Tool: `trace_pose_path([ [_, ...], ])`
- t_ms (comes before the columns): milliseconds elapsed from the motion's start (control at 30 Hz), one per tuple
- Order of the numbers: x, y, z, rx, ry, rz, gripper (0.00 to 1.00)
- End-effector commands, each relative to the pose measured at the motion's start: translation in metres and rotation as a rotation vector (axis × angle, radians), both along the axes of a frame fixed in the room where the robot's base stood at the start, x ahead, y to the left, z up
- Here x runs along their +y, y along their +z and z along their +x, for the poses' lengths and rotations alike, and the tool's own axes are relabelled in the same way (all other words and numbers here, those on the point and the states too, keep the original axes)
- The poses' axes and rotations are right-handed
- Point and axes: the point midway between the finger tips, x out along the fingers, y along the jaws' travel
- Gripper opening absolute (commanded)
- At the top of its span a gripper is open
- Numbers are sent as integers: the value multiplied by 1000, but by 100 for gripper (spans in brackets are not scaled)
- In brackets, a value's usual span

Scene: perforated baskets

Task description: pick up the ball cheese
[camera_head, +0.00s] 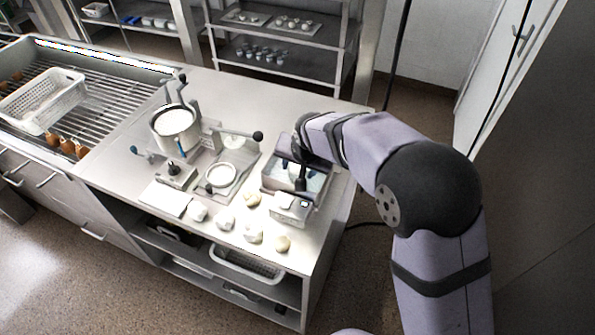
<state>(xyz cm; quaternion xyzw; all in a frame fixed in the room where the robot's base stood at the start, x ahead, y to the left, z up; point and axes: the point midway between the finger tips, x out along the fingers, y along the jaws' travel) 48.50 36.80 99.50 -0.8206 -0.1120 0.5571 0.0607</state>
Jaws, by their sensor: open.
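Several pale, roundish lumps that look like ball cheeses lie on the steel counter's front right part. One ball cheese (253,233) is near the front edge, another (282,243) is right of it, and a third (252,199) lies farther back. More pale lumps (197,211) lie to the left. My gripper (301,188) points down over a shallow grey tray (318,196), behind and right of the cheeses. It is open. The dark fingers are small, and I cannot tell whether they touch anything in the tray.
A small grey-white box (291,208) stands at the tray's front. A pot device (175,128) and a plate with a white disc (221,175) stand to the left. A white perforated basket (42,100) sits on the far-left grate. The counter's front edge is close to the cheeses.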

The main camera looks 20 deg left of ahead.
Motion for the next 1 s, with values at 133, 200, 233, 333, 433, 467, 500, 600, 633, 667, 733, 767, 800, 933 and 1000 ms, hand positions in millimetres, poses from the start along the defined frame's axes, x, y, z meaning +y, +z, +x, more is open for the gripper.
trace_pose_path([
  [133,0,-1,1,-1,0,1,46],
  [200,1,-2,2,0,0,0,46],
  [233,1,-4,3,1,0,-1,46],
  [333,2,-10,7,2,0,-2,46],
  [433,4,-18,12,2,-1,-3,46],
  [467,5,-20,14,2,0,-2,46],
  [500,5,-24,16,2,0,-2,46],
  [600,8,-34,20,1,-1,-2,46],
  [633,9,-37,20,1,-1,-2,46],
  [667,9,-39,21,1,0,-1,46],
  [733,10,-43,22,1,0,-1,46],
  [767,11,-44,23,0,0,-1,46],
  [800,11,-45,23,0,0,-1,46],
  [933,12,-46,24,-1,0,0,46],
  [1000,12,-46,24,-1,0,0,46],
])
